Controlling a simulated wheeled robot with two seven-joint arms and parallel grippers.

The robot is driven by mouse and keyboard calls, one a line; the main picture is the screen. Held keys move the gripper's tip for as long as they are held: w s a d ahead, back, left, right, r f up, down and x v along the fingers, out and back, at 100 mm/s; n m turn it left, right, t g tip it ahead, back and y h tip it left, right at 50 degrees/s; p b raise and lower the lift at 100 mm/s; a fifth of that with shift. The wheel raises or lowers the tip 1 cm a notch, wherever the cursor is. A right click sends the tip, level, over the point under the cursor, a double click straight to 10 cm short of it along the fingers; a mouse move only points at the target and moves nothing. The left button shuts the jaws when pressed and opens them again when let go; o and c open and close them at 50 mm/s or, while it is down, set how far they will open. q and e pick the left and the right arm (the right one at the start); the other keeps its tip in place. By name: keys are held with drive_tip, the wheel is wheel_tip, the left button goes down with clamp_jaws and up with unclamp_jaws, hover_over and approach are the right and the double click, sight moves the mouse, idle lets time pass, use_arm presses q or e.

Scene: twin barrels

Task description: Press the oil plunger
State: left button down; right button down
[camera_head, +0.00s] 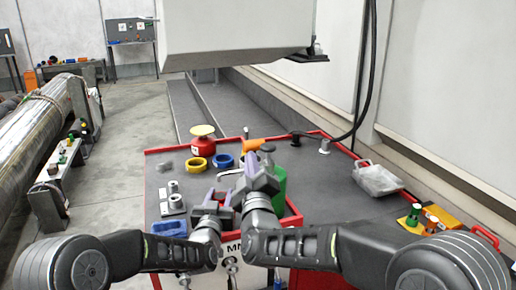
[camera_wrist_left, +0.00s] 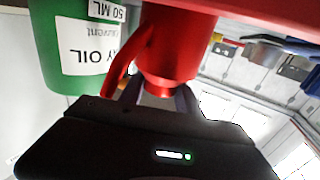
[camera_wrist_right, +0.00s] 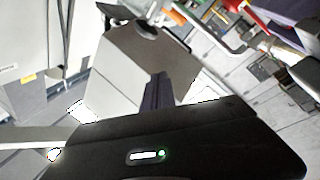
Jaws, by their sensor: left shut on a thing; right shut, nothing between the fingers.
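A green oil container (camera_head: 280,183) stands behind my right gripper in the head view. In the left wrist view the oil container (camera_wrist_left: 72,40) appears upside down, its label partly reading "OIL". Beside it is a red cylindrical part (camera_wrist_left: 172,55) with a curved handle-like piece. My left gripper (camera_wrist_left: 158,98) has its fingers around the narrow end of this red part; in the head view the gripper (camera_head: 225,197) is at the table's front. My right gripper (camera_head: 251,163) is shut and empty, higher, by the container; its closed fingers show in its wrist view (camera_wrist_right: 157,92). No plunger can be clearly identified.
The grey table (camera_head: 330,185) has a red rim. On it are a red can with a yellow top (camera_head: 202,141), a yellow ring (camera_head: 195,164), a blue ring (camera_head: 223,161) and a clear tray (camera_head: 377,180). A large pale box (camera_head: 235,32) hangs above.

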sight(268, 158)
use_arm(q)
drive_tip(key=shift+f, duration=0.1)
use_arm(e)
drive_tip(key=x, duration=0.9)
drive_tip(key=shift+w, duration=0.2)
drive_tip(key=d+f, duration=0.2)
drive_tip(key=shift+d+f, duration=0.3)
drive_tip(key=shift+d, duration=0.1)
drive_tip(key=shift+f, duration=1.85)
